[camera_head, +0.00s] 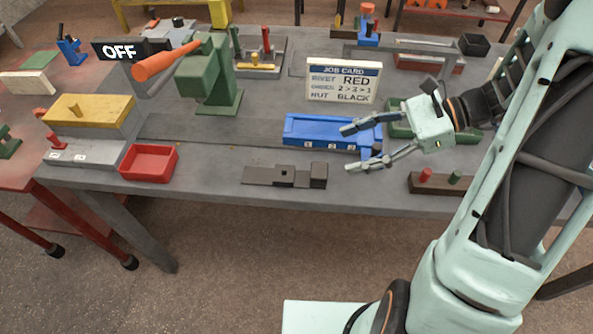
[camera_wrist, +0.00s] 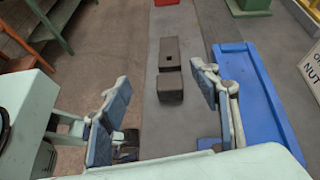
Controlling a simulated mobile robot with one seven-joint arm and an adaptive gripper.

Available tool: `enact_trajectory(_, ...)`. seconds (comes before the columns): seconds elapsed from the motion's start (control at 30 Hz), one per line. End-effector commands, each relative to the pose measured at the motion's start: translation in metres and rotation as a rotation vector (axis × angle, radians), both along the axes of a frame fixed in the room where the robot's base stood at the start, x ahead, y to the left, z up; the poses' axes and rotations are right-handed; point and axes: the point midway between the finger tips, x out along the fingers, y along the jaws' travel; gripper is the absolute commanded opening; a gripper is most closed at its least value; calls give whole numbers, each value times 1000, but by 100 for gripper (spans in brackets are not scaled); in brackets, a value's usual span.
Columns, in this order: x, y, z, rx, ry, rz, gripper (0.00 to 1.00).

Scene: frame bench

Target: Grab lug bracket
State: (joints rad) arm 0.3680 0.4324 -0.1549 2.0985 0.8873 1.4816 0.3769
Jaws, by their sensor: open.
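A dark grey-brown flat piece with a square hole and a raised block at one end, which looks like the lug bracket (camera_head: 285,175), lies on the bench near its front edge. In the wrist view the bracket (camera_wrist: 169,54) lies ahead of the fingers, its raised block nearest me. My gripper (camera_head: 352,148) is open and empty, to the right of the bracket and above the bench, by the right end of the blue tray. Both fingers also show in the wrist view (camera_wrist: 163,105), spread wide with nothing between them.
The blue tray (camera_head: 312,141) lies behind the bracket. A red bin (camera_head: 149,161) is to its left, and a dark block with red and green pegs (camera_head: 440,185) to its right. A green press (camera_head: 210,80) and a job card (camera_head: 343,81) stand behind.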

Motion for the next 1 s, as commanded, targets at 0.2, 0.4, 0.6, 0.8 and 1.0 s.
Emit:
enact_trajectory(0.2, 4, 3, 4, 116, 100, -129, 56)
enact_trajectory(0.4, 4, 3, -28, 119, 104, -132, 56)
enact_trajectory(0.6, 4, 3, -65, 116, 102, -129, 56)
enact_trajectory(0.8, 5, 20, -79, 114, 97, -126, 56)
enact_trajectory(1.0, 5, 33, -84, 114, 98, -126, 56)
